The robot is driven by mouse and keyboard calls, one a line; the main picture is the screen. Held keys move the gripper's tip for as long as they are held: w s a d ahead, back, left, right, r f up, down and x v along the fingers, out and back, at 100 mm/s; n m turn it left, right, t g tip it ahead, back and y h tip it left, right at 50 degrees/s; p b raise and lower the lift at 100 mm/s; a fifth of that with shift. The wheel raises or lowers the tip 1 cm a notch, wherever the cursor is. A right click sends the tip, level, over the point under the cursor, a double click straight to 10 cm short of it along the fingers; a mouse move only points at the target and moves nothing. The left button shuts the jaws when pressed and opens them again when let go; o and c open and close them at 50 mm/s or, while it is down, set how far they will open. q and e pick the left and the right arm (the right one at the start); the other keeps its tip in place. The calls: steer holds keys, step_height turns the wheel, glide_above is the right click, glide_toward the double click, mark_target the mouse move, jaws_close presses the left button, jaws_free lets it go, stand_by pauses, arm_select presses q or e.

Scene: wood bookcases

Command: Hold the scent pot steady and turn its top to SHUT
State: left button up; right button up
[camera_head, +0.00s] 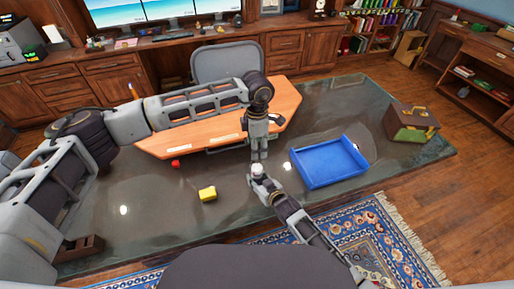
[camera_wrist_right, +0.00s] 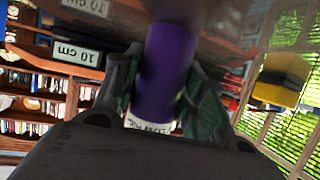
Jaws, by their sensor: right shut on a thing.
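The scent pot (camera_wrist_right: 168,70) shows as a purple cylinder in the right wrist view, with a white lettered band (camera_wrist_right: 150,125) at its lower end there; I cannot read its setting. My right gripper (camera_head: 258,170) is shut on the pot; its green-grey fingers (camera_wrist_right: 163,95) press on both sides of the purple body. My left gripper (camera_head: 259,155) points down just beyond the right one in the head view, close to it. Whether its fingers are open or touch the pot's top is too small to tell.
A blue tray (camera_head: 330,165) lies right of the grippers on the dark table (camera_head: 400,165). A yellow block (camera_head: 207,194) and a small red object (camera_head: 175,163) lie to the left. An orange board (camera_head: 283,103) is behind, and a brown-green box (camera_head: 411,125) stands far right.

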steer(key=o, duration=1.2)
steer(key=shift+s, duration=0.15)
steer(key=shift+v, duration=5.85)
steer(key=shift+d+r, duration=0.1)
